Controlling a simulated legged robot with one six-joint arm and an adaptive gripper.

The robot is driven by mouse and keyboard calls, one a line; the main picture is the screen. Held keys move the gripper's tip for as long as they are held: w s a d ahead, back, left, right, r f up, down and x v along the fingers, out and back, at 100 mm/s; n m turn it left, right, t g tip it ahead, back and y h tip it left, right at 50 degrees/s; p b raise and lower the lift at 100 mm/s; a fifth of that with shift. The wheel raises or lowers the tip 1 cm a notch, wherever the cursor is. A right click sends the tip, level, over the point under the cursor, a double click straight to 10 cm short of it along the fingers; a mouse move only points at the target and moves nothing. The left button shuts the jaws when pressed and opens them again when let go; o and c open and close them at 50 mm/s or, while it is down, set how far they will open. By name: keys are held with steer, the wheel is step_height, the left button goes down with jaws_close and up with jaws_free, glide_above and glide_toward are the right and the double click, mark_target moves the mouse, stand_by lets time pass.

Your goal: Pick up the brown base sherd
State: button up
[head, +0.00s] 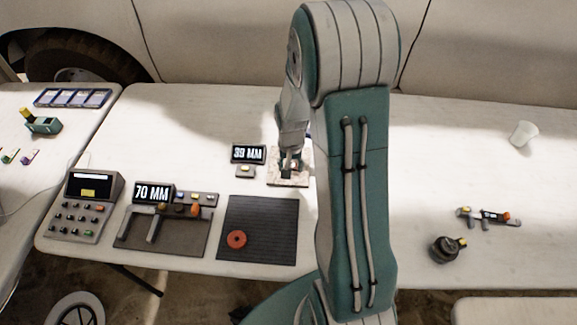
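A round reddish-brown piece with a small dark centre (237,239) lies flat on the dark ribbed mat (275,213); I cannot tell whether it is the brown base sherd, and no other piece clearly looks like it. My gripper (289,170) points down over a small pale speckled plate (290,182), behind and to the right of the round piece and apart from it. A dark patch shows at the fingertips. The fingers are too small and shaded to tell whether they are open or hold something. My arm hides the table's middle.
A 39 MM display (248,154) stands close left of my gripper. A 70 MM caliper-like device (154,193) and a keypad console (84,205) stand at left. A white cup (523,134), a dark round pot (447,249) and a small tool (489,216) are at right.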

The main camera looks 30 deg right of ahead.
steer(key=s+a+r, duration=0.2)
steer(key=s+r, duration=0.4)
steer(key=s, duration=0.4)
steer(key=shift+s+a+r, duration=0.25)
steer(key=shift+s+a, duration=0.05)
steer(key=shift+s, duration=0.1)
steer(key=shift+s, duration=0.1)
